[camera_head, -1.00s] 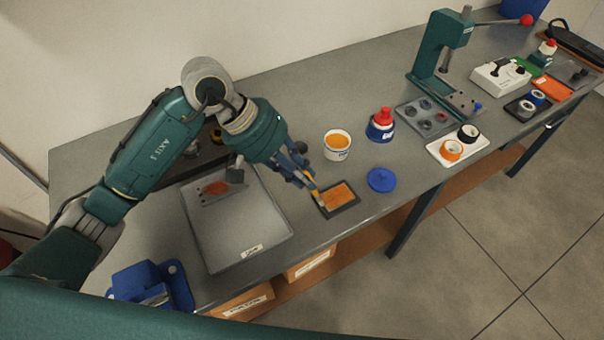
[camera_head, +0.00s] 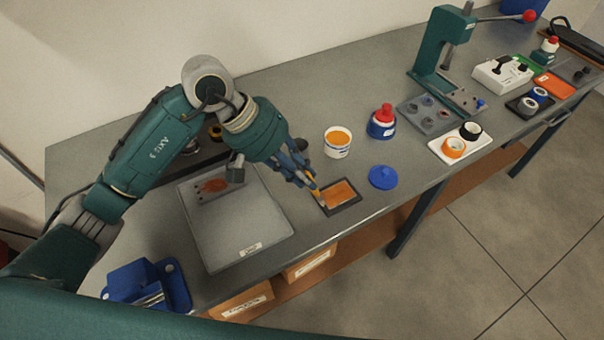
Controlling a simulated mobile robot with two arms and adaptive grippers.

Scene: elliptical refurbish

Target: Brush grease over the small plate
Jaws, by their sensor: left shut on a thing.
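The small plate (camera_head: 340,193) has an orange top inside a dark frame and lies near the bench's front edge. My left gripper (camera_head: 310,183) is shut on a brush (camera_head: 316,193) with a yellowish handle. The brush slants down, with its tip at the plate's left edge; whether it touches the surface I cannot tell. An open white tub of orange grease (camera_head: 338,141) stands behind the plate. A blue lid (camera_head: 382,177) lies to the right of the plate. My right gripper is not in view.
A grey tray (camera_head: 240,225) lies left of the plate, and a blue fixture (camera_head: 147,285) stands at the front left. A red-capped blue bottle (camera_head: 382,123), a green press (camera_head: 443,55) and a white tray with rings (camera_head: 447,148) are to the right.

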